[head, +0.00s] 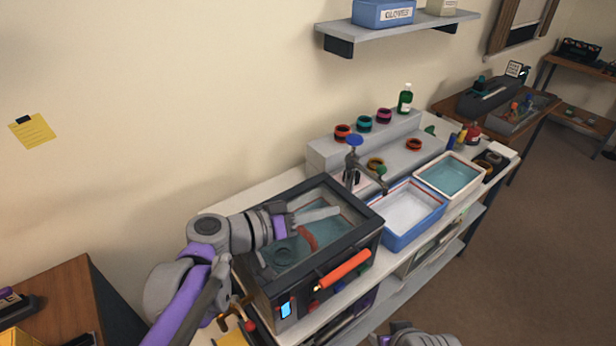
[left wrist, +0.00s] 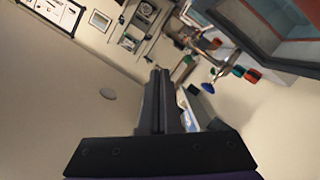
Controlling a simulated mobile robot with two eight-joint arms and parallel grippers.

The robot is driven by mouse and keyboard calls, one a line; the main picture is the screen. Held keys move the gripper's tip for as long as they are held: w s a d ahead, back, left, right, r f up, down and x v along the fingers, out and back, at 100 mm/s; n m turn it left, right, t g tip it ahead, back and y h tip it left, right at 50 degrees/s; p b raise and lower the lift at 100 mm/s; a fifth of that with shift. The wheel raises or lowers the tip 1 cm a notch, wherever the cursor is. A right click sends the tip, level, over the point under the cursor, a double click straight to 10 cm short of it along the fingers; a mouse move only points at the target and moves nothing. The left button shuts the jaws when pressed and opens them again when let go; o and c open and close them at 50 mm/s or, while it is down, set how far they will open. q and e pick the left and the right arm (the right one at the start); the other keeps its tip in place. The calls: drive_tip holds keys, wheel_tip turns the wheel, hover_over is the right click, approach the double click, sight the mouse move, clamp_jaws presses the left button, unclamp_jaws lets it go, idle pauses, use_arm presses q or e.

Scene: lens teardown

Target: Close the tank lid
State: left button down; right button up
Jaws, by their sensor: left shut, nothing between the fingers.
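The tank (head: 293,306) is a dark box on the bench, with teal liquid showing inside. Its dark-framed lid (head: 354,194) looks glazed and lies about flat over the top; I cannot tell whether it is fully seated. An orange handle bar (head: 343,269) runs along the front. My left gripper (head: 338,211) is shut and empty, above the rear half of the lid; contact is unclear. In the left wrist view, the shut fingers (left wrist: 157,80) point toward the wall and shelf, with the tank frame (left wrist: 262,45) at upper right. My right gripper is not visible.
A blue-rimmed tray (head: 398,242) and a white tray with teal liquid (head: 422,180) stand right of the tank. A small stand with a blue knob (head: 354,141) rises close behind it. A grey riser (head: 322,152) holds several coloured rings and a green bottle (head: 405,101).

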use_arm(q)
drive_tip(key=s+f+m+b, duration=0.1)
drive_tip(key=f, duration=0.2)
drive_tip(key=s+d+f+m+b, duration=0.1)
drive_tip(key=f, duration=0.3)
drive_tip(key=s+d+f+m+y+b, duration=0.1)
drive_tip(key=f, duration=0.3)
drive_tip(key=shift+s+d+f+t, duration=0.2)
drive_tip(key=shift+s+d+t, duration=0.05)
drive_tip(key=shift+s+t, duration=0.15)
drive_tip(key=shift+f+b, duration=0.35)
drive_tip(key=shift+f, duration=0.4)
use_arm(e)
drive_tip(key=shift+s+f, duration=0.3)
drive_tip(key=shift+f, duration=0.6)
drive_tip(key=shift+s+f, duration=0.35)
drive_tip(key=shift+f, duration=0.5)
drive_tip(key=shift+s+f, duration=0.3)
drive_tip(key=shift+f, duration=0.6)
use_arm(q)
drive_tip(key=shift+s+f, duration=0.1)
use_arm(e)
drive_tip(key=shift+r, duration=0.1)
